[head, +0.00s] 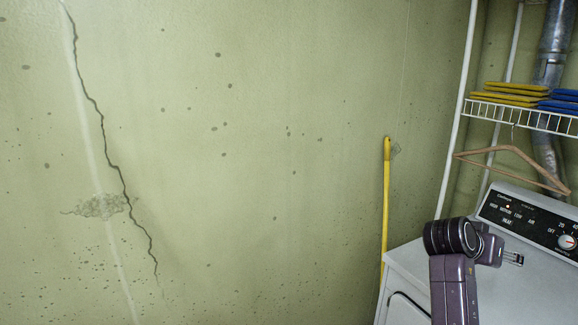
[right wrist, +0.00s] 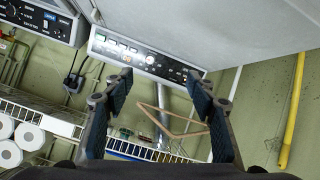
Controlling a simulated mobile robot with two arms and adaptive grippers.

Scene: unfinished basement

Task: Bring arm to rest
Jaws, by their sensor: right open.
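My right arm comes in at the lower right of the head view, and its dark gripper (head: 513,258) shows small beside the purple-grey wrist, in front of the white dryer (head: 408,262). In the right wrist view the two black fingers of the right gripper (right wrist: 160,92) stand wide apart with nothing between them. The dryer's control panel (right wrist: 150,58) lies beyond the fingers. My left gripper is not in view.
A yellow pole (head: 386,200) leans against the cracked green wall (head: 250,150). White rolls (right wrist: 28,137) sit on the shelf in the wrist view.

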